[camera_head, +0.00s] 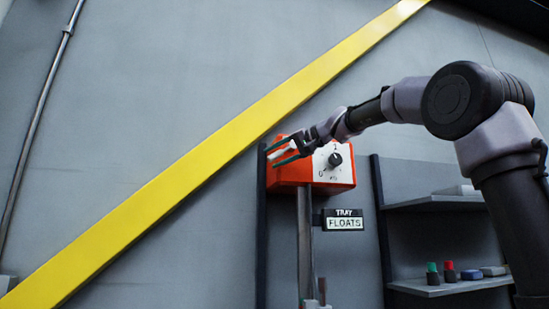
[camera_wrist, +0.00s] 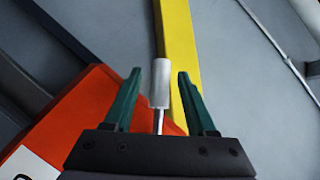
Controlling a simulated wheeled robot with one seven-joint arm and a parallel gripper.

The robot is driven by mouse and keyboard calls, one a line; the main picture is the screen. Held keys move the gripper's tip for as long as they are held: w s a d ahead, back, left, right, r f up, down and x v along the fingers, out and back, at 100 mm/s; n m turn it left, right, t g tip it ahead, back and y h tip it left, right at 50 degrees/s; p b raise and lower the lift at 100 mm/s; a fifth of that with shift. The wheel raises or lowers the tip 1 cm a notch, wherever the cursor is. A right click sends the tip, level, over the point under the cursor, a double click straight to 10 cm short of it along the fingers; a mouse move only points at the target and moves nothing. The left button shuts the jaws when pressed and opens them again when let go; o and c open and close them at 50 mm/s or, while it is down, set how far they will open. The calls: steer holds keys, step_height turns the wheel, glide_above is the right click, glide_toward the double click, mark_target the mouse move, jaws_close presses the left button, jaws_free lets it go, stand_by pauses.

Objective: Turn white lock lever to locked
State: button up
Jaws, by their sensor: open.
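The white lock lever (camera_wrist: 160,84) shows in the wrist view as a pale cylinder on a thin metal rod, pointing up in the picture. My gripper (camera_wrist: 159,74) is open, with one green finger on each side of the lever and visible gaps to both. The lever's base is hidden behind my gripper body. In the head view my gripper (camera_head: 275,156) is in front of the left part of the orange actuator box (camera_head: 343,183). The lever is hard to make out there. The orange box also fills the lower left of the wrist view (camera_wrist: 75,115).
The box has a white panel with a black knob (camera_head: 335,160) and stands on a grey post (camera_head: 305,235). A "TRAY FLOATS" sign (camera_head: 343,220) is below. Shelves (camera_head: 450,288) with small items are at right. A yellow diagonal beam (camera_head: 200,172) crosses the grey wall.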

steer(key=shift+w+a+f, duration=0.1)
steer(key=shift+w+a, duration=0.05)
steer(key=shift+a, duration=0.15)
jaws_close()
stand_by(1.3)
